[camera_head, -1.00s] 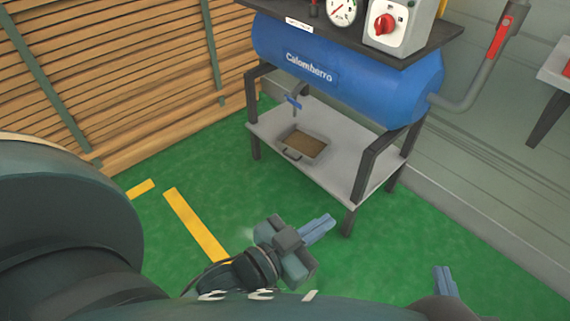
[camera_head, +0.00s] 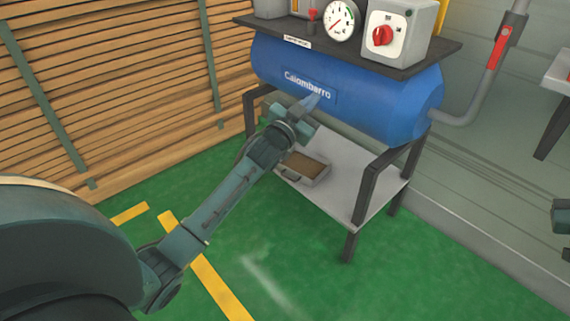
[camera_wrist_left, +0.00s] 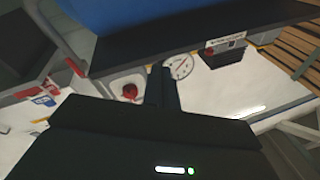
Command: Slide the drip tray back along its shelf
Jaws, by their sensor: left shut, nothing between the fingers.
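The drip tray (camera_head: 310,172) is a shallow grey box with a brown inside and a front handle. It sits on the light grey lower shelf (camera_head: 345,200) of the compressor stand. My left gripper (camera_head: 318,98) is raised in front of the blue tank, above the tray in the picture and apart from it. Its fingers are together and empty, and they also show shut in the left wrist view (camera_wrist_left: 161,85). My left wrist and forearm cover the shelf's left part and perhaps the tray's edge. The tray does not show in the wrist view. A dark part of my right arm shows at the right edge; its fingers cannot be made out.
The blue tank (camera_head: 350,90) hangs above the shelf, under a dark top with a gauge (camera_head: 340,20) and a red-knobbed switch box (camera_head: 398,32). Black stand legs (camera_head: 365,185) frame the shelf. A slatted wooden wall (camera_head: 120,90) stands left. Green floor in front is clear.

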